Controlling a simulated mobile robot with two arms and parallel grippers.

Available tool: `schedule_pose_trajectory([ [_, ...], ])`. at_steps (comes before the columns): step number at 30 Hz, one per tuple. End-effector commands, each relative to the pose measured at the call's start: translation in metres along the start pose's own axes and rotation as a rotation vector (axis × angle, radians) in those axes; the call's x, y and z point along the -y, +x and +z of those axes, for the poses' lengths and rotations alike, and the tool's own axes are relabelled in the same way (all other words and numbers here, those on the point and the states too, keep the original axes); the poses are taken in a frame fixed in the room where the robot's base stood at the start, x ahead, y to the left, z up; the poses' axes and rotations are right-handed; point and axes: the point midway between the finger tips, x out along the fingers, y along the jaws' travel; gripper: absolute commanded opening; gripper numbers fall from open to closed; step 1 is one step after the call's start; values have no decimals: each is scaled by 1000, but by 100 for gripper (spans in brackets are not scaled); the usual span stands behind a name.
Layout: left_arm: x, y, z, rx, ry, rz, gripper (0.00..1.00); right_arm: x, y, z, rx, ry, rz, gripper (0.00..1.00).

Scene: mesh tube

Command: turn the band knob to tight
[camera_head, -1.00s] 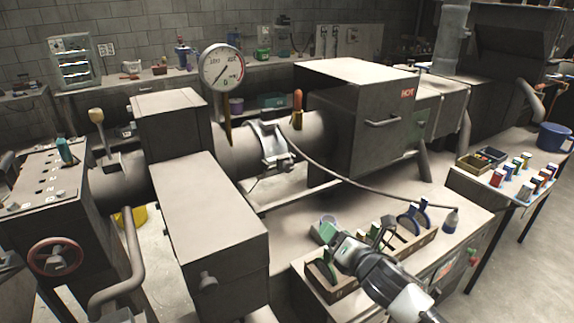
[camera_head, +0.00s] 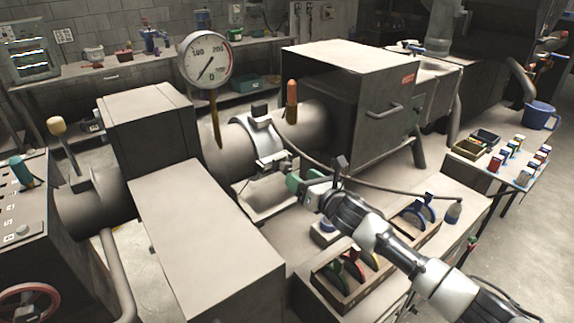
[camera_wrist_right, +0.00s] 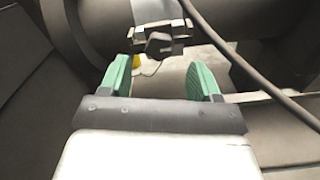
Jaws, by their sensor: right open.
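The metal band (camera_head: 268,143) wraps around the pale tube in the middle of the head view. Its clamp sits low on the near side. In the right wrist view the clamp (camera_wrist_right: 180,32) is at the top middle, with a dark, blocky band knob (camera_wrist_right: 158,43) facing me. My right gripper (camera_head: 294,183) is open and empty, just in front of the clamp. In the right wrist view its two green fingers (camera_wrist_right: 160,75) are spread, with the knob beyond the tips and roughly centred between them. They appear apart from it. My left gripper is not in view.
A round dial gauge (camera_head: 205,58) stands up from the tube, with an orange-topped handle (camera_head: 292,100) to its right. A dark hose (camera_head: 385,190) runs from near the clamp across the bench. A wooden rack (camera_head: 345,298) of coloured pieces lies below my right arm.

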Motion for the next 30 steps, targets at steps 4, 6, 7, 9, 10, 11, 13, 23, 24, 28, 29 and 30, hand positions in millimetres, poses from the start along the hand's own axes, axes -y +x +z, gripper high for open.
schedule_pose_trajectory([
  [4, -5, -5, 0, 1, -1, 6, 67, -2, 25, 2, 1, 2, 0, 63],
  [6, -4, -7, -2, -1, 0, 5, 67, -2, 35, 2, 1, 2, 0, 63],
  [7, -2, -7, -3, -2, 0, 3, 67, -2, 39, 2, 0, 2, 0, 63],
  [9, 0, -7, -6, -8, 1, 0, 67, -1, 46, 1, 0, 0, 1, 63],
  [10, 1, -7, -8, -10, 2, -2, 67, -1, 49, 0, -1, 1, 0, 63],
  [11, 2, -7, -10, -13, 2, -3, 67, -1, 51, 0, -1, 2, 0, 63],
  [13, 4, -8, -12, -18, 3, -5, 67, -1, 56, 0, 0, 2, 1, 63],
  [23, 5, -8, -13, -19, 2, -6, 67, -1, 63, 0, 0, 1, 1, 63],
  [24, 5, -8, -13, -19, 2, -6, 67, -1, 63, 0, 0, 1, 1, 63],
  [28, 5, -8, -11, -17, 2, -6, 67, -1, 63, 0, 0, 1, 1, 56],
  [29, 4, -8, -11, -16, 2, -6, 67, -1, 63, 0, 0, 1, 1, 52],
  [30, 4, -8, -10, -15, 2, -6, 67, -1, 63, 0, 0, 1, 1, 46],
])
